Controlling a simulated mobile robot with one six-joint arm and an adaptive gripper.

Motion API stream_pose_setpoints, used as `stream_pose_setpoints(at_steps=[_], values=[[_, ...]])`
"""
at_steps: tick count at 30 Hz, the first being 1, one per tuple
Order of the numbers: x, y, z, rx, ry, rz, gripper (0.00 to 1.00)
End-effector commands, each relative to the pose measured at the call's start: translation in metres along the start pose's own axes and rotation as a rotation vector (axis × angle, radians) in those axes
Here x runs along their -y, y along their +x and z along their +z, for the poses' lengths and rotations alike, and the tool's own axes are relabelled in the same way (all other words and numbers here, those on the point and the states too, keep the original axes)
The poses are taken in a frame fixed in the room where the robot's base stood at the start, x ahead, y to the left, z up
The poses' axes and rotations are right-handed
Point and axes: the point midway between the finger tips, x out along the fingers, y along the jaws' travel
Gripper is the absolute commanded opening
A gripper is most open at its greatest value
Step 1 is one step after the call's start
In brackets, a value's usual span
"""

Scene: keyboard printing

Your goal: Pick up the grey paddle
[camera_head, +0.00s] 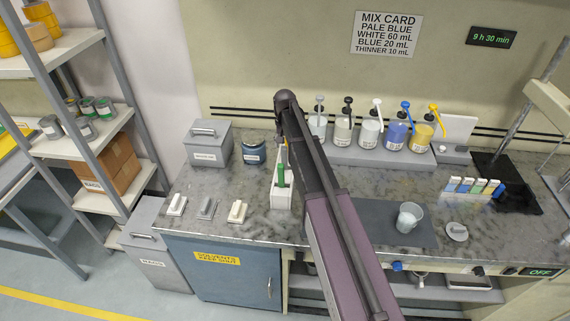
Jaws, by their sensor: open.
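Three small tools lie side by side on the left of the stone counter: a white one (176,205), a grey one (208,208) and a cream one (238,211). The grey one, in the middle, matches the grey paddle in colour, but its shape is too small to tell surely. A white holder (281,197) right of them has upright tools in it, one with a green handle (281,174); my arm partly covers this group. My arm reaches up across the middle of the view to a dark joint above the counter. My gripper cannot be made out.
A grey lidded box (207,143) and a dark blue jar (253,152) stand behind the small tools. Several pump bottles (370,131) line the back. The front left counter edge has bare room.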

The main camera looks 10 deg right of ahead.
Motion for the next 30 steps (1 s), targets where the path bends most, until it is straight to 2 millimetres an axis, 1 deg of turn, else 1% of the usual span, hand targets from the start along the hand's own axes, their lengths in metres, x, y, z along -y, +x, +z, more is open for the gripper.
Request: stream_pose_setpoints(at_steps=[6, 11, 24, 30], values=[[0.000, 0.001, 0.000, 0.000, 0.001, 0.000, 0.74], [0.000, 0.006, 0.000, 0.000, 0.001, 0.000, 0.74], [0.002, 0.039, 0.002, 0.000, 0.003, 0.000, 0.74], [0.002, 0.050, 0.002, 0.000, 0.002, 0.000, 0.74]])
